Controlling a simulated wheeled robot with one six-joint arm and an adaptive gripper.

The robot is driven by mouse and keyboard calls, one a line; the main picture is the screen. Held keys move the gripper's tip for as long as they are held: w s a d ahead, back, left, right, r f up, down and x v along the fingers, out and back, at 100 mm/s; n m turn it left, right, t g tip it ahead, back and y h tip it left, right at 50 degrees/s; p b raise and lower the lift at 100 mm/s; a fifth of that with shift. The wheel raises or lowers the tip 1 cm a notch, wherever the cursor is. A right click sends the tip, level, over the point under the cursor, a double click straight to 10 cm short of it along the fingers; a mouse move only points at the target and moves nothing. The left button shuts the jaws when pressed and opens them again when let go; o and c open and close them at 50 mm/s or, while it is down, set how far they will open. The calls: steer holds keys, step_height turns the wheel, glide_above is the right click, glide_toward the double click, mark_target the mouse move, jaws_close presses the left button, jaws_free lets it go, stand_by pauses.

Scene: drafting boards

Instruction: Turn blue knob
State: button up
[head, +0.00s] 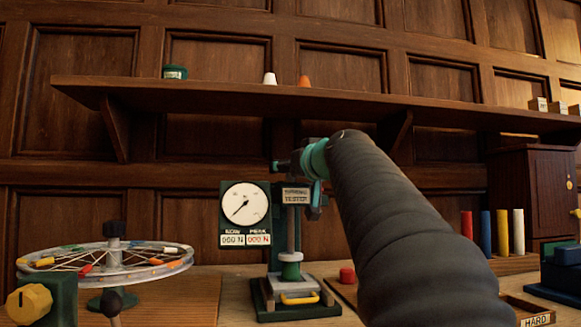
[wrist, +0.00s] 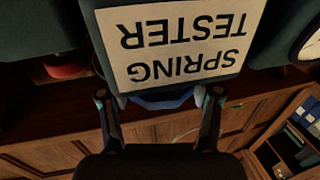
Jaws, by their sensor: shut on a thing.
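The blue knob (wrist: 160,102) shows in the wrist view as a curved blue edge below the upside-down SPRING TESTER label (wrist: 178,42). My gripper (wrist: 159,95) has one finger on each side of it and is shut on it. In the head view, the spring tester (head: 295,195) stands on the bench with a green base and a white dial (head: 244,204). My gripper (head: 316,205) is at the right of its label, mostly hidden by my arm. The dial's needle points to the lower left. How far the knob is turned cannot be told.
A spoked wheel (head: 105,260) on a stand is at the left, beside a yellow knob (head: 29,302). A red knob (head: 347,275) is right of the tester's base. Coloured cylinders (head: 502,232) stand at the right. A wooden shelf (head: 250,91) runs above the tester.

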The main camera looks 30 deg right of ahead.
steer(key=shift+m+h+p, duration=0.7)
steer(key=shift+m+h, duration=0.1)
steer(key=shift+h, duration=0.4)
steer(key=o, duration=1.1)
steer(key=shift+o, duration=0.2)
steer(key=s+a, duration=0.2)
steer(key=s, duration=0.9)
steer(key=shift+s+a, duration=0.15)
steer(key=shift+s, duration=0.25)
